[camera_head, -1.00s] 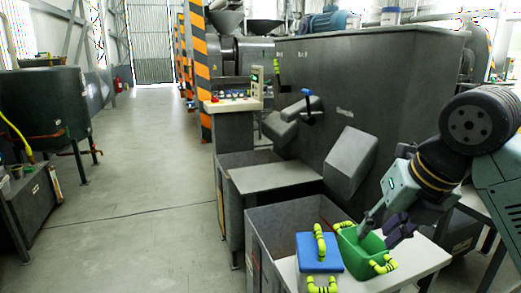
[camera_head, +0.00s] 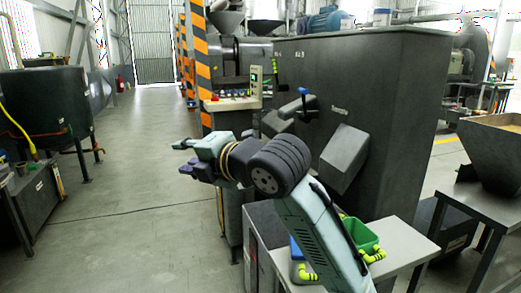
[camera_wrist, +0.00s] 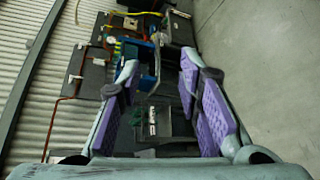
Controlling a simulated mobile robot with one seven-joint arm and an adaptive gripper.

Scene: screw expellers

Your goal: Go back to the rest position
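My gripper (camera_head: 182,157) is raised over the aisle left of the machine, with its fingers pointing left in the head view. In the wrist view my gripper (camera_wrist: 159,72) has its purple-padded fingers well apart, with nothing held between them. My arm reaches up from the lower right and crosses in front of the small table (camera_head: 405,248). A green bin (camera_head: 362,235) with yellow-green handles stands on that table, clear of the gripper and partly hidden by my arm. A blue-lidded box (camera_head: 294,250) beside it is mostly hidden.
The large grey press (camera_head: 390,120) and its control panel (camera_head: 232,102) stand behind my arm. A hopper (camera_head: 495,150) on a table is at the right. A dark tank (camera_head: 45,105) is at the left. The aisle floor (camera_head: 140,200) is open.

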